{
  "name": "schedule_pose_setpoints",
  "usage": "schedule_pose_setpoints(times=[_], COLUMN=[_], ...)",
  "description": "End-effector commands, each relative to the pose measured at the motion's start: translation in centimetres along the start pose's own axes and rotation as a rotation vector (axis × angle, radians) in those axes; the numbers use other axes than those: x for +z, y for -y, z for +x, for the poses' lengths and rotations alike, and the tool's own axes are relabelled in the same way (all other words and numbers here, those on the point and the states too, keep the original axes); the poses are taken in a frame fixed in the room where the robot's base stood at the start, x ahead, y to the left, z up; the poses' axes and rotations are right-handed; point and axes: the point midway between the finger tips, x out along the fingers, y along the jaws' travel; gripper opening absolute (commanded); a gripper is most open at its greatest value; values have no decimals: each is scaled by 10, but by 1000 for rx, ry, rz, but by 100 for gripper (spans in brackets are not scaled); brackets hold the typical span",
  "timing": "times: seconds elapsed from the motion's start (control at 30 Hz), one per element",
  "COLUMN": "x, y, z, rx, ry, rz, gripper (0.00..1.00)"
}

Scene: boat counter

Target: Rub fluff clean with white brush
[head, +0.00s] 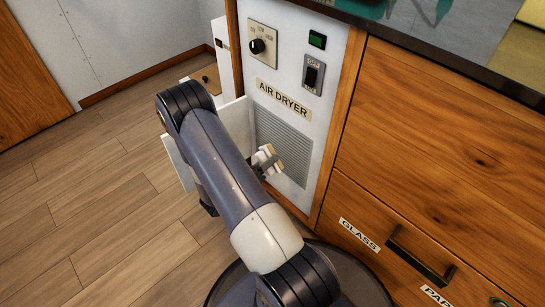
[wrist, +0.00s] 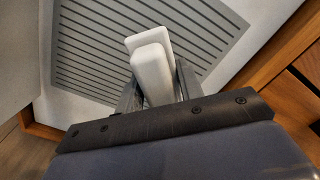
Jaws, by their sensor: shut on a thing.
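My gripper (head: 266,166) is mostly hidden behind my arm in the head view, low in front of the air dryer panel. In the wrist view my gripper (wrist: 156,88) is shut on the white brush (wrist: 151,68), which stands out beyond the fingers toward the grille. In the head view a pale part of the white brush (head: 271,157) shows in front of the grey slatted grille (head: 283,146). The grille (wrist: 85,47) also fills much of the wrist view. I cannot tell whether the brush touches it. I cannot make out any fluff.
The air dryer panel (head: 277,99) has a knob (head: 257,46), a green light (head: 317,40) and a switch (head: 312,74) marked OFF. Wooden drawers with dark handles (head: 420,257) stand to the right. A white panel (head: 238,124) juts out beside my arm. Floor at left is clear.

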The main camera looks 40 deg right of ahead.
Motion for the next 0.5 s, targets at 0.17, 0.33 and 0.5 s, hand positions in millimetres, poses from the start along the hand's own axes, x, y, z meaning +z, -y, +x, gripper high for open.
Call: schedule_pose_setpoints(times=[0.17,0.33,0.5], x=[0,0,0], y=[0,0,0], z=[-2,-2,-11], rx=[-1,0,1], ry=[0,0,1], rz=[0,-1,-1], gripper=[7,7,7])
